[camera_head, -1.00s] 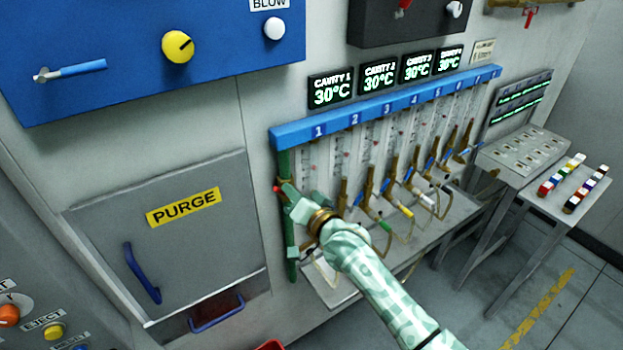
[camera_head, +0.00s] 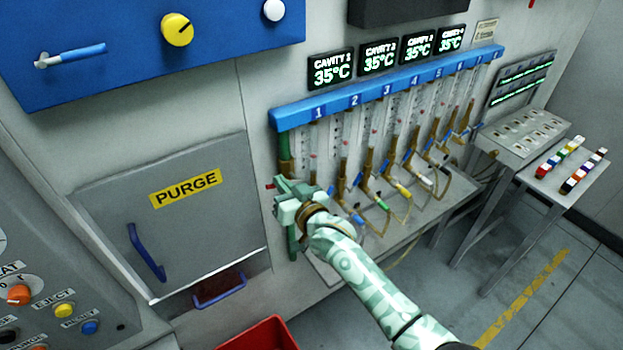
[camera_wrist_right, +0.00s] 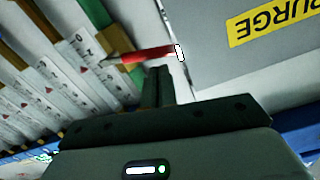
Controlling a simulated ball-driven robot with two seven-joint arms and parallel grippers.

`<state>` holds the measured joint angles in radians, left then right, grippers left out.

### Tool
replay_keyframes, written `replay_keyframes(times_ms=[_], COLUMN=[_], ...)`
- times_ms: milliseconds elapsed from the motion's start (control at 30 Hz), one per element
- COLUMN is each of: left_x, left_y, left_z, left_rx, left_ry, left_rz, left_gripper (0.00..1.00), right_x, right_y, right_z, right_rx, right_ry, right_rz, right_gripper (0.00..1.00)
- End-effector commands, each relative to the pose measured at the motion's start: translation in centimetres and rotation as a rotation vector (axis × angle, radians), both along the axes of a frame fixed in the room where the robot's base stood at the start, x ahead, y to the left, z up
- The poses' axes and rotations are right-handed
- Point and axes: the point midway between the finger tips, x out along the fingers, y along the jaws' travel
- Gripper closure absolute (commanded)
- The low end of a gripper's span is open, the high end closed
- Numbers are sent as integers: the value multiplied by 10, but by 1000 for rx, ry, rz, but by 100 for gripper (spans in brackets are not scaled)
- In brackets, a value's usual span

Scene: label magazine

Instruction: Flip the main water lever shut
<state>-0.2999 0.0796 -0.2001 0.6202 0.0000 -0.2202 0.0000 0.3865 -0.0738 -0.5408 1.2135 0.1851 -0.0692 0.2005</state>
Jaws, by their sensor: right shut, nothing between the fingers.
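The main water lever is a short red handle with a white end; a small red part of it (camera_head: 270,187) shows just left of my right gripper in the head view. In the right wrist view the lever (camera_wrist_right: 135,56) lies roughly across the green pipe (camera_wrist_right: 96,12). My right gripper (camera_head: 281,187) is shut and empty in front of the pipe, hiding most of the lever in the head view. Its fingers (camera_wrist_right: 157,72) show close beside the lever's handle in the wrist view; I cannot tell whether they touch it. My left gripper is not in view.
The blue numbered manifold (camera_head: 400,84) with tubes and brass fittings stands right of the pipe. A grey PURGE door (camera_head: 185,225) with a blue handle is to the left. A red bin (camera_head: 262,334) is below.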

Motion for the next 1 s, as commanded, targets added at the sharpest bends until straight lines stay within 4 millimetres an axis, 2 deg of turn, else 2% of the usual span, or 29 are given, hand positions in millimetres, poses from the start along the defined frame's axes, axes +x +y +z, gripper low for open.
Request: replay_keyframes(times_ms=[33, 167, 267, 400, 600, 733, 1000], left_x=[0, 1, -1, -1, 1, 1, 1], left_y=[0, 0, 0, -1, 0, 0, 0], left_z=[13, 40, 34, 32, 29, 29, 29], left_rx=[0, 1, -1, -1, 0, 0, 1], left_ry=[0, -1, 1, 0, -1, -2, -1], left_rz=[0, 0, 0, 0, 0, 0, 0], left_gripper=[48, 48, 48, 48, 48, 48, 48], right_x=[1, 4, -17, -45, -72, -80, -82], right_y=[-1, -5, -18, -33, -50, -55, -56], right_z=[13, 39, 32, 32, 34, 35, 36], right_rx=[-1, -3, -2, 0, -1, -1, -1], right_ry=[-1, -1, 1, 0, 0, -1, -1], right_rz=[-1, -3, -4, -3, -3, -3, -3], right_gripper=[100, 100, 100, 100, 100, 100, 100])
